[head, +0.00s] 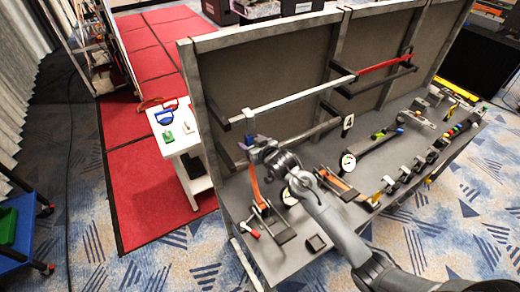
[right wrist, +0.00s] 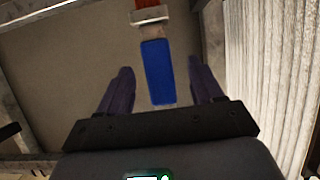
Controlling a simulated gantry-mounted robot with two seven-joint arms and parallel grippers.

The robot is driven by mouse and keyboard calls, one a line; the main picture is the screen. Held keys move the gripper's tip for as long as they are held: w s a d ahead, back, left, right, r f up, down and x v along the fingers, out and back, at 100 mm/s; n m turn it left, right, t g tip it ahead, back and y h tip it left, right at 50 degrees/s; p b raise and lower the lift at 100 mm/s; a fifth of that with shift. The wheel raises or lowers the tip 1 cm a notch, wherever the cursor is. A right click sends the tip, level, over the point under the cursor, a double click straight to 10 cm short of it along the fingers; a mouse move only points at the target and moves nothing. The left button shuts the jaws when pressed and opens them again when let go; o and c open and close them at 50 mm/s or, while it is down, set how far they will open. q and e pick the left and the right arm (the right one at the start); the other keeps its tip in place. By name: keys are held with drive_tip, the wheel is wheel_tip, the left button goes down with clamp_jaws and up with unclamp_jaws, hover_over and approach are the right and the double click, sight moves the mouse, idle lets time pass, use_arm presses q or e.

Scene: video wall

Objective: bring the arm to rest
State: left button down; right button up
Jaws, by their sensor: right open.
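My right arm reaches in from the lower right in the head view. Its gripper (head: 254,151) is near the left end of the bench's upright back panel (head: 270,73). In the right wrist view the gripper (right wrist: 158,85) is open, with its two dark fingers apart. A blue bar (right wrist: 158,72) shows between the fingers, with gaps on both sides. A pale clip and an orange-red strip (right wrist: 146,3) are at its upper end. I cannot tell how far the bar is from the fingers in depth. My left gripper is in neither view.
A white rail (head: 300,95) and a red rail (head: 384,65) run along the panel. The grey bench (head: 330,232) bears clamps, gauges and an orange strap (head: 254,187). A small white table (head: 172,125) stands left, beside red floor mats (head: 137,190). A blue cart (head: 12,262) is at lower left.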

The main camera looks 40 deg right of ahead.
drive_tip(key=d+v, duration=0.1)
drive_tip(key=v, duration=0.6)
drive_tip(key=s+a+f+g+y, duration=0.1)
drive_tip(key=s+a+f+g, duration=0.1)
drive_tip(key=s+a+f, duration=0.35)
drive_tip(key=s+a+f+g, duration=0.1)
drive_tip(key=s+a+f, duration=0.1)
drive_tip(key=s+f, duration=0.5)
drive_tip(key=s+a+f+n+g+y, duration=0.1)
drive_tip(key=s+a+f+g, duration=0.1)
drive_tip(key=s+a, duration=0.35)
drive_tip(key=s+a+f+n+g, duration=0.1)
drive_tip(key=s+a+g, duration=0.15)
drive_tip(key=s, duration=0.65)
drive_tip(key=s+r+n+g+p, duration=0.1)
drive_tip(key=s+r+p, duration=0.3)
drive_tip(key=r+p, duration=1)
wheel_tip(320, 180, up, 3)
drive_tip(key=shift+s+f+n+g+p, duration=0.2)
drive_tip(key=shift+s+n+g+p, duration=0.1)
drive_tip(key=shift+g, duration=0.35)
drive_tip(key=shift+d, duration=0.1)
